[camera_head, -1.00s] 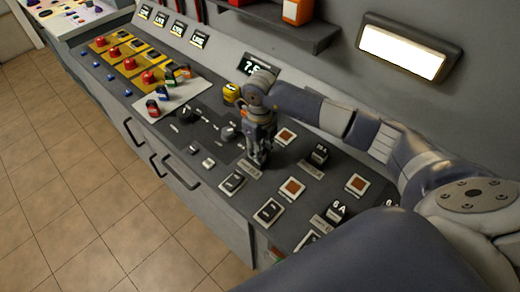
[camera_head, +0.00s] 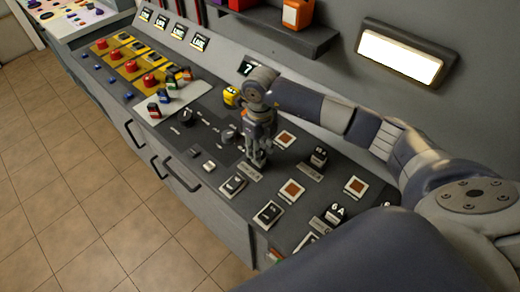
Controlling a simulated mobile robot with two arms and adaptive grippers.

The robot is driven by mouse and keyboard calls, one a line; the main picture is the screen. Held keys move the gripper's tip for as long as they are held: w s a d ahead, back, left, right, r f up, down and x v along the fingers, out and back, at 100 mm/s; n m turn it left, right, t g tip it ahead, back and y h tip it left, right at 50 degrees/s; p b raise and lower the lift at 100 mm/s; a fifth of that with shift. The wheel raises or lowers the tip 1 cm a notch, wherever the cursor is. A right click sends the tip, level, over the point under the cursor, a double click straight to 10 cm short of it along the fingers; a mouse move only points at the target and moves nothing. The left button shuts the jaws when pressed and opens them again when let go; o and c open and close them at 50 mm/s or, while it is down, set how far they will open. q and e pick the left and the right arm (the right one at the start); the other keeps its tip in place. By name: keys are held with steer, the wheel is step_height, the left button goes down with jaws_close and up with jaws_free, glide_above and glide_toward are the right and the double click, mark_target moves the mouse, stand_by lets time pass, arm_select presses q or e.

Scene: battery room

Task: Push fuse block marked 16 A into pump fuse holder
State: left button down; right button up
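My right gripper (camera_head: 257,164) points down at the console top, in front of an orange-brown square in a white frame. It hides what lies under its fingertips, and I cannot tell whether it is open, shut or holding something. A black block (camera_head: 335,213) with white lettering that seems to read "6 A" stands in a holder at the lower right. Another black block (camera_head: 318,157) stands to the right of the gripper, its marking too small to read. No block clearly reads 16 A. Holder labels, including any pump label, are unreadable. My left gripper is not in view.
Several coloured blocks stand on a pale tray (camera_head: 190,99) left of the gripper. Beyond are red buttons on a yellow panel (camera_head: 108,58). A black knob (camera_head: 186,117) stands on the console. A shelf (camera_head: 282,36) and lit lamp (camera_head: 402,52) are on the wall.

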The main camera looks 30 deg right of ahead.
step_height(320, 180, up, 8)
steer(key=p, duration=0.4)
steer(key=shift+r+p, duration=0.25)
steer(key=shift+p, duration=0.1)
stand_by(0.5)
